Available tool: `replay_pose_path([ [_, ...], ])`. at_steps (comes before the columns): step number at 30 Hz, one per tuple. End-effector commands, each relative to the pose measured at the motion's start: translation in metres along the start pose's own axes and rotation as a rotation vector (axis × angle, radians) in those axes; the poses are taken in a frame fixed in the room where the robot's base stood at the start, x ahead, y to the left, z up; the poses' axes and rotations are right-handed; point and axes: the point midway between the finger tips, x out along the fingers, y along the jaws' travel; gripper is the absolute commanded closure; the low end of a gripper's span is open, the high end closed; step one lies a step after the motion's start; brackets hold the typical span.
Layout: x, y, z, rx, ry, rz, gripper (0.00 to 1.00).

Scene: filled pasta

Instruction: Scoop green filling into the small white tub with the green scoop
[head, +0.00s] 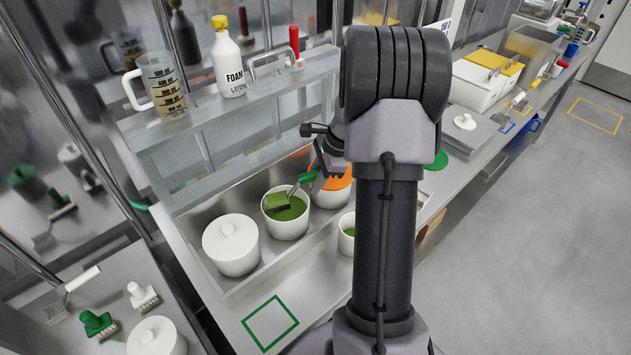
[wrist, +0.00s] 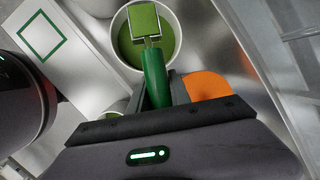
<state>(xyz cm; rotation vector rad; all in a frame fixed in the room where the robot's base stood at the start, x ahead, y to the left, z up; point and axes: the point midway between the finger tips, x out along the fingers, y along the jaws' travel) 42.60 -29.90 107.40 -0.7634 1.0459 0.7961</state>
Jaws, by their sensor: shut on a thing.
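My gripper (head: 316,174) is shut on the green handle of the scoop (wrist: 154,72). The scoop's square metal head (wrist: 144,20) looks full of green filling. The head is over the larger white pot of green filling (head: 287,228), within its rim in both views; I cannot tell whether it touches the filling. The small white tub (head: 346,243) stands to the right of that pot, partly hidden by my arm, with some green inside. In the wrist view only a bit of the tub (wrist: 112,116) shows beside my gripper.
A lidded white pot (head: 231,247) stands left of the filling pot. A pot of orange filling (head: 331,190) is close behind, partly covered by my gripper. A metal shelf (head: 240,100) with a jug and foam bottle rises behind. A green square outline (head: 270,323) marks clear counter in front.

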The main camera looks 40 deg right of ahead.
Motion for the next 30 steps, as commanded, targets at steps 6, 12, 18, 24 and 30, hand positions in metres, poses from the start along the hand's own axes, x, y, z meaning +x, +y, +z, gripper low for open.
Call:
replay_pose_path([
  [6, -0.027, -0.005, 0.009, 0.0, -0.001, -0.001, 1.0],
  [12, -0.048, -0.009, 0.016, 0.0, 0.0, -0.001, 1.0],
  [18, -0.057, -0.01, 0.019, 0.0, 0.0, 0.0, 1.0],
  [24, -0.056, -0.01, 0.019, 0.0, 0.0, 0.0, 1.0],
  [30, -0.056, -0.01, 0.019, -0.001, -0.001, 0.0, 1.0],
])
